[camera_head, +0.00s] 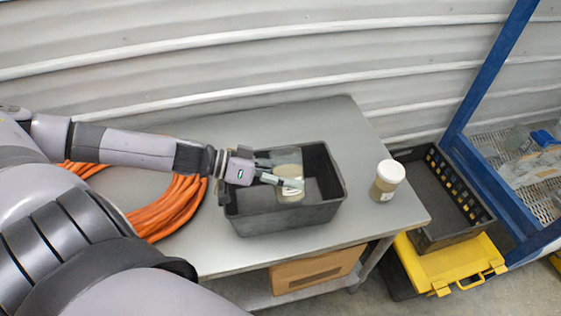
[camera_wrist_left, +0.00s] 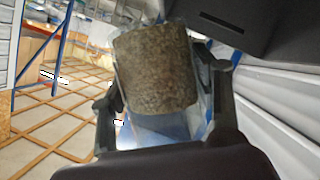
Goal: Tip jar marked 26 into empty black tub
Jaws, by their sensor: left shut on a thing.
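My left gripper (camera_head: 284,177) is shut on a clear jar (camera_head: 288,158) and holds it over the black tub (camera_head: 288,219). The jar has beige-brown contents at its lower part in the head view, and its upper part looks clear. In the left wrist view the jar (camera_wrist_left: 158,75) sits between the two fingers with brown granular contents. I cannot read a number on it, nor tell which end is its mouth. The tub stands on the metal table (camera_head: 357,137); the part of its floor that shows is bare and dark. My right gripper is not in view.
A jar with a white lid (camera_head: 386,181) stands on the table right of the tub. A coil of orange hose (camera_head: 170,212) lies to the left. A black crate (camera_head: 431,240) and a yellow case (camera_head: 450,265) are beyond the table's right edge. A corrugated wall (camera_head: 230,60) runs behind.

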